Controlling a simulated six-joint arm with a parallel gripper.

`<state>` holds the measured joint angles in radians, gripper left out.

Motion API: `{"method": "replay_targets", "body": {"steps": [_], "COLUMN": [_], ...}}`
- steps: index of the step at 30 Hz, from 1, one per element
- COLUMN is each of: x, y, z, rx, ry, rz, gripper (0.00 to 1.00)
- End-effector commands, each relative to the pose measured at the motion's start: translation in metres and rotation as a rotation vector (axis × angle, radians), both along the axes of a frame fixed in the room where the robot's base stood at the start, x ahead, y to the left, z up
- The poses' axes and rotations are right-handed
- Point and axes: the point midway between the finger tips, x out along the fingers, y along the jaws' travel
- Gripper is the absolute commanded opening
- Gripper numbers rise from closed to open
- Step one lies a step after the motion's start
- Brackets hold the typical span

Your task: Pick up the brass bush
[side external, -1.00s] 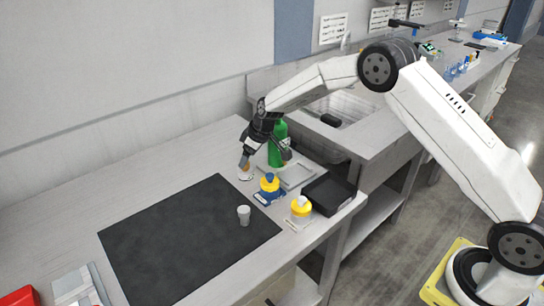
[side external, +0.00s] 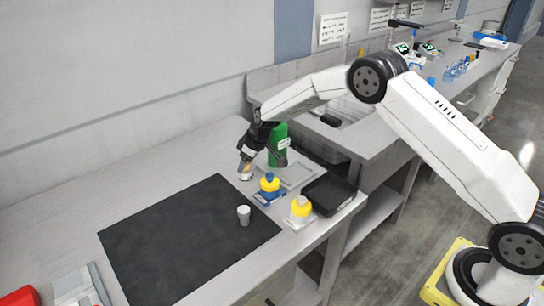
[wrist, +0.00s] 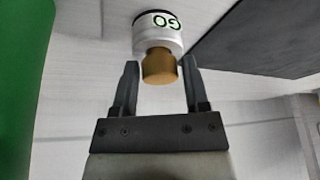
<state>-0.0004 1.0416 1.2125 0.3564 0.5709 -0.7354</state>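The brass bush (wrist: 160,67) is a short gold-brown cylinder. In the wrist view it stands out from a round white and silver piece (wrist: 157,33) with a green "GO" label. My gripper (wrist: 160,72) is open, with one dark finger on each side of the bush and a thin gap showing at both sides. In the side view my gripper (side external: 246,166) points down at the white piece (side external: 246,177) on the bench, behind the dark mat. The bush is too small there to make out clearly.
A green bottle (side external: 278,142) stands close beside my gripper, near a grey tray (side external: 298,173). Two yellow-topped items (side external: 269,184) (side external: 301,207), a black box (side external: 329,193) and a grey cup (side external: 244,215) are nearer the front. The dark mat (side external: 180,245) is mostly clear.

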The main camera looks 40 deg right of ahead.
Motion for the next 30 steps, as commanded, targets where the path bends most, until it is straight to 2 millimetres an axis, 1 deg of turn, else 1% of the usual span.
{"method": "replay_targets", "body": {"steps": [1,2,3,5,14,18,23,27,30], "x": [0.0,0.0,0.0,0.0,0.0,0.0,0.001,0.001,-0.007], "y": [0.0,0.0,0.0,0.0,0.0,0.0,0.0,0.0,0.0], "z": [0.0,0.0,0.0,0.0,0.001,0.005,0.017,0.035,0.041], "rx": [0.0,0.0,0.0,0.0,0.0,0.0,0.0,0.001,0.002], "ry": [0.0,0.0,0.0,0.0,-0.001,-0.001,-0.003,-0.004,-0.001], "rz": [0.0,0.0,0.0,0.0,0.0,0.0,0.0,0.001,0.0], "gripper": [0.39,0.3,0.17,0.0,0.0,0.0,0.0,0.0,0.0]}}
